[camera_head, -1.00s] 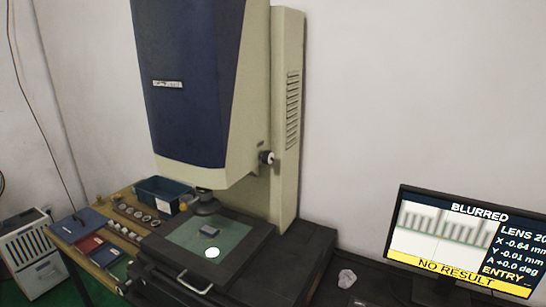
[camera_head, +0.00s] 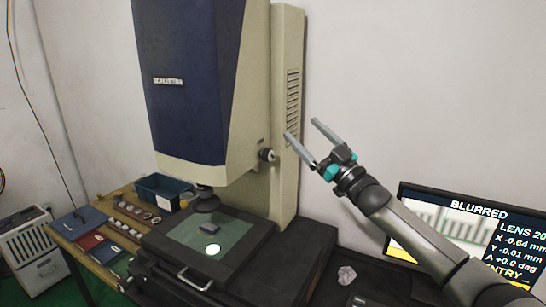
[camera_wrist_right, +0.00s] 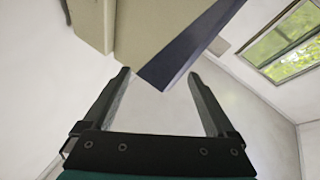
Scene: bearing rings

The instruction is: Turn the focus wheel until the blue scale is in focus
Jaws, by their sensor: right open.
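The focus wheel (camera_head: 267,155) is a small dark knob with a pale end on the right side of the blue and cream measuring machine (camera_head: 190,85). My right gripper (camera_head: 301,128) is open and empty, to the right of the wheel and a little above it, apart from it. In the right wrist view the open fingers (camera_wrist_right: 158,75) point at the machine's housing (camera_wrist_right: 180,45); the wheel does not show there. The monitor (camera_head: 470,226) reads BLURRED above a striped picture. My left gripper is not in view.
A crumpled pale piece (camera_head: 347,274) lies on the dark table by the monitor. The wall side right of the machine is free.

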